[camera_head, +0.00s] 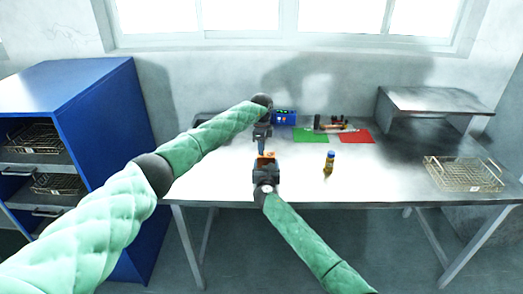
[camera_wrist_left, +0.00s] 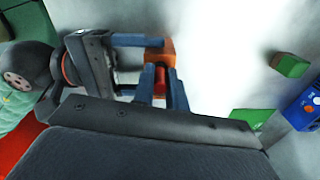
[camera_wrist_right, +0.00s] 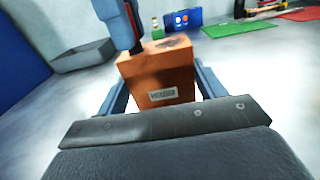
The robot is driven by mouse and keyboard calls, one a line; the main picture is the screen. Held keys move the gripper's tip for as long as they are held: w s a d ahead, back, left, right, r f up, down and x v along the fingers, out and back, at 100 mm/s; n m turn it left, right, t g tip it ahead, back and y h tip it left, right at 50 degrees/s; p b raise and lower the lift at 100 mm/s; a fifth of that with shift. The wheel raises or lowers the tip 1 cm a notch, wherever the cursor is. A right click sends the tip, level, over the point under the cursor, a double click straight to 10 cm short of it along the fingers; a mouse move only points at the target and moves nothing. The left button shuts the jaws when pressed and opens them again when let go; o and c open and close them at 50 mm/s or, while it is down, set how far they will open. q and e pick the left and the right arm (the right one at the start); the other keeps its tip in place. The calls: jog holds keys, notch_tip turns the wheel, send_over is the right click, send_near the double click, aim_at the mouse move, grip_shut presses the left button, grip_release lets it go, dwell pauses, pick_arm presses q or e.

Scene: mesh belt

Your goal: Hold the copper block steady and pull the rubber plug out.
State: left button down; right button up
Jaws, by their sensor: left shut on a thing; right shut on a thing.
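The copper block (camera_head: 268,157) is at the front middle of the table. My right gripper (camera_head: 267,164) is shut on its sides; the right wrist view shows the block (camera_wrist_right: 158,75) upright between the fingers, with a label on its near face. My left gripper (camera_head: 263,148) points down over the block from above. In the left wrist view its fingers (camera_wrist_left: 166,88) are shut around the red rubber plug (camera_wrist_left: 160,79), right at the orange block (camera_wrist_left: 159,56). I cannot tell how deep the plug sits. The plug is hidden in the right wrist view.
A blue device (camera_head: 285,117), a green mat (camera_head: 312,139) and a red mat (camera_head: 357,137) with tools lie behind. A wire basket (camera_head: 463,174) is at the right.

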pick_arm(q)
notch_tip(320, 180, up, 10)
jog(key=shift+f, duration=0.25)
pick_arm(e)
jog(key=o, duration=1.1)
jog(key=shift+o, duration=0.2)
jog(key=shift+s, duration=0.1)
